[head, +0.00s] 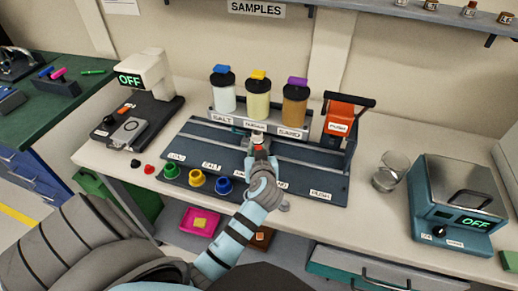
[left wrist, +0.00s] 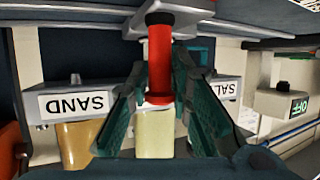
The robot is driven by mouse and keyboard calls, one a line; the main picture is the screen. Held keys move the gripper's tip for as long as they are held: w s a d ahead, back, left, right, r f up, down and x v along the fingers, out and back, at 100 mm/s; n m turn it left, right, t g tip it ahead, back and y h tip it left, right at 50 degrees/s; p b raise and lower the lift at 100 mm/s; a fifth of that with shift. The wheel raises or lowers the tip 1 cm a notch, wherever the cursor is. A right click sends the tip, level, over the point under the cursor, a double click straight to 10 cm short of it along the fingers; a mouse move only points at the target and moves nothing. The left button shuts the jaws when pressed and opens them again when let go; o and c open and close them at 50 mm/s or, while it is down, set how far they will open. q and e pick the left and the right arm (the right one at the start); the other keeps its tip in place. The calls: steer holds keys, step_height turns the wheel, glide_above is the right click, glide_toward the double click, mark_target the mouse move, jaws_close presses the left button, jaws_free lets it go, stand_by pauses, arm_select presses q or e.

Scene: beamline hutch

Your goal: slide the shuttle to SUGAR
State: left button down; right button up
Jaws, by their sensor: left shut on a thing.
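My left gripper (head: 263,158) is at the middle of the blue-grey rail bench (head: 190,150). In the left wrist view its two fingers are shut around the red handle (left wrist: 160,60) of the shuttle. A small pale part of the shuttle (head: 258,140) shows just past the fingers, in front of the middle, pale-yellow jar (head: 258,104). The SALT label (head: 222,119) is to its left and the SAND label (head: 291,132) to its right. The middle label (head: 256,126) is too small to read surely. My right gripper is not in view.
Green, yellow and blue knobs (head: 197,177) line the bench's front left. An orange PUSH unit (head: 345,113) stands at its right end. A glass (head: 389,172) and a teal device reading OFF (head: 455,205) are farther right. A white-headed instrument (head: 148,80) is at left.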

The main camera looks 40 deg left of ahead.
arm_select(q)
steer(key=c, duration=1.6)
jaws_free()
steer(key=shift+o, duration=0.2)
steer(key=shift+r, duration=0.15)
step_height(320, 180, up, 10)
steer(key=shift+f, duration=0.15)
steer(key=shift+d, duration=0.1)
